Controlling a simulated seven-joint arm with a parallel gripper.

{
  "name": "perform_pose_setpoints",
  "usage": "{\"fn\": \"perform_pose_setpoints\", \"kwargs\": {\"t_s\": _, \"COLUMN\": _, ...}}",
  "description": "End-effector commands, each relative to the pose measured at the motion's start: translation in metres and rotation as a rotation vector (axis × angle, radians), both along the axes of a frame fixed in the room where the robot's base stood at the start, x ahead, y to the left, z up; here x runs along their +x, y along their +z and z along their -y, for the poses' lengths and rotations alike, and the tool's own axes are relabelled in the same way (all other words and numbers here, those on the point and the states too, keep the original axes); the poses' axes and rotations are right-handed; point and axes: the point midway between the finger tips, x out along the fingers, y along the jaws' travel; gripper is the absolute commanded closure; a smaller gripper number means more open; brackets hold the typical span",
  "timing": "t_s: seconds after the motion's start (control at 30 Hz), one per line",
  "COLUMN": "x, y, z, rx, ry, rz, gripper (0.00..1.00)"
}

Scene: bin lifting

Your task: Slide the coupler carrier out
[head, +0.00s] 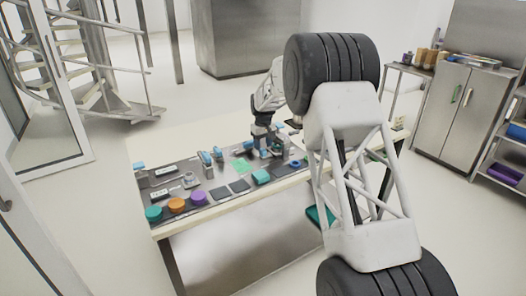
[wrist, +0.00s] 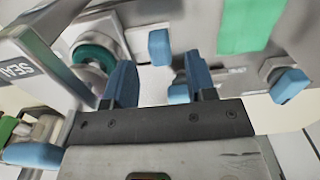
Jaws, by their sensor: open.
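My gripper (wrist: 160,75) shows in the wrist view with two blue fingers spread apart and nothing held between them. A blue tab (wrist: 159,47) on a grey metal part lies just beyond the gap between the fingers. A teal ring (wrist: 94,56) in a grey holder is beyond the left finger. Other blue tabs (wrist: 290,86) stick out at the right. I cannot tell which part is the coupler carrier. In the head view my gripper (head: 268,152) is low over the right half of the dark work panel (head: 222,200), and its fingers are too small to read.
Teal (head: 153,212), orange (head: 176,204) and purple (head: 198,197) round pieces stand along the panel's front left. A green pad (head: 240,165) lies near the gripper. The table's left back (head: 165,140) is clear.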

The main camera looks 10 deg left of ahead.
Motion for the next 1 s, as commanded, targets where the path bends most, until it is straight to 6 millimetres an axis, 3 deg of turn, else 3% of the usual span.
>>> {"fn": "perform_pose_setpoints", "kwargs": {"t_s": 0.3, "x": 0.0, "y": -0.031, "z": 0.0, "rx": 0.001, "ry": 0.0, "rz": 0.001, "gripper": 0.49}}
{"fn": "perform_pose_setpoints", "kwargs": {"t_s": 0.7, "x": 0.0, "y": -0.036, "z": 0.0, "rx": 0.001, "ry": 0.0, "rz": 0.002, "gripper": 0.49}}
{"fn": "perform_pose_setpoints", "kwargs": {"t_s": 0.77, "x": 0.0, "y": -0.036, "z": 0.0, "rx": 0.001, "ry": 0.0, "rz": 0.002, "gripper": 0.55}}
{"fn": "perform_pose_setpoints", "kwargs": {"t_s": 1.0, "x": 0.0, "y": -0.036, "z": 0.0, "rx": 0.001, "ry": 0.0, "rz": 0.002, "gripper": 0.92}}
